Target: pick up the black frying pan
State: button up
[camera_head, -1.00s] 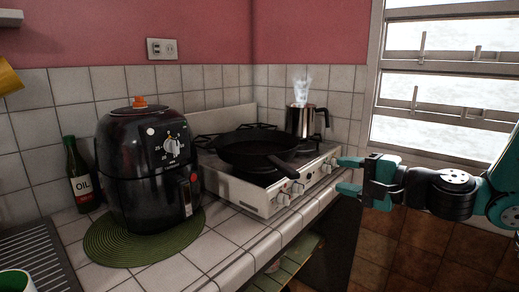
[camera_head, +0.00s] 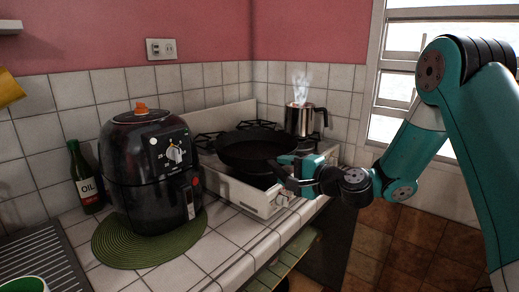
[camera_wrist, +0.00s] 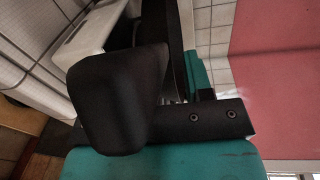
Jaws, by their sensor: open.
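The black frying pan (camera_head: 256,152) sits on the stove's near burner, with its handle pointing toward the front right. In the head view my gripper (camera_head: 284,168) is at the handle, its teal fingers open, and it hides most of the handle. In the wrist view the black handle (camera_wrist: 115,98) is large and close, beside the gripper's dark body and teal parts. I cannot tell whether any finger touches the handle. The pan appears level and still rests on the stove.
The white stove (camera_head: 232,192) has knobs along its front. A steaming metal pot (camera_head: 298,120) stands behind the pan. A black air fryer (camera_head: 135,190) on a green mat (camera_head: 112,255) stands to the left, near an oil bottle (camera_head: 86,185). Open floor (camera_head: 385,245) lies at right.

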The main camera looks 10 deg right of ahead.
jog(key=shift+w+a, duration=0.1)
jog(key=shift+c, duration=0.2)
grip_shut()
dwell(1.1)
jog(key=shift+r, duration=0.15)
